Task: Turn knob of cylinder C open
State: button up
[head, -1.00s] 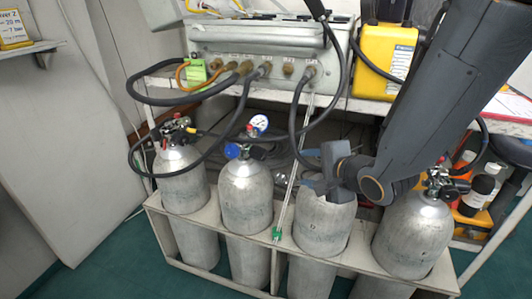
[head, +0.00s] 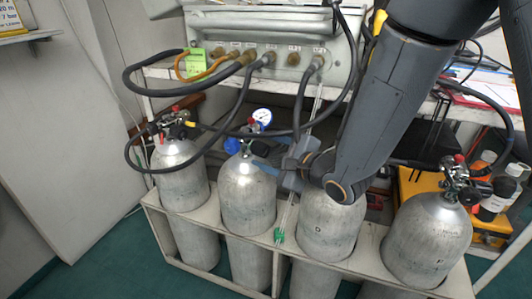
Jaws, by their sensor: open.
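Several grey gas cylinders stand in a white rack. The second cylinder from the left (head: 248,195) has a blue knob (head: 232,146) on the left of its valve and a white-faced gauge (head: 262,116) above. I cannot read its letter, so I cannot confirm it is C. The third cylinder (head: 328,225) seems to be marked D; its valve is hidden by my arm. My gripper (head: 264,154) is open, pointing left, just right of the second cylinder's valve. It looks empty and apart from the blue knob; its fingers partly cover the valve's right side.
Black hoses (head: 165,98) loop from the grey air panel (head: 262,45) down around the left cylinder (head: 180,175). The white rack (head: 262,247) edges the cylinders. The right cylinder (head: 430,235) stands beside a yellow case (head: 415,190) and bottles. Green floor is clear at front left.

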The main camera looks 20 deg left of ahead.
jog(key=shift+w+a, duration=0.15)
jog(key=c, duration=1)
jog(key=shift+c, duration=0.2)
